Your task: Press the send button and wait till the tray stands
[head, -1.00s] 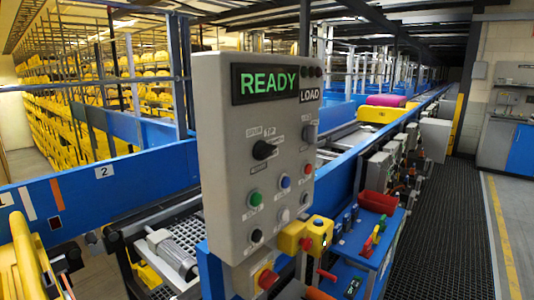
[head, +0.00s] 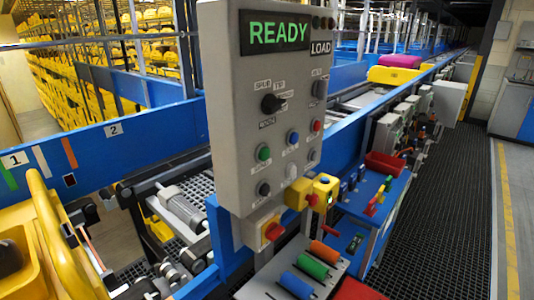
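A grey control panel (head: 228,110) stands in the middle of the head view. The panel bears a green button (head: 264,153), a blue button (head: 293,138), a red button (head: 316,125), a white button (head: 291,171) and black controls. The small labels are too blurred to tell which is the send button. A yellow tray (head: 45,215) is partly in view at the lower left. Another yellow tray (head: 393,75) with a pink load is farther along the line. My gripper is not in view.
A yellow box (head: 325,188) and a red knob on a yellow base (head: 271,231) sit below the panel. Orange, green and blue cylinders lie on a grey surface (head: 262,283). A blue shelf (head: 385,200) holds tools. A dark grated walkway (head: 440,190) runs clear at the right.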

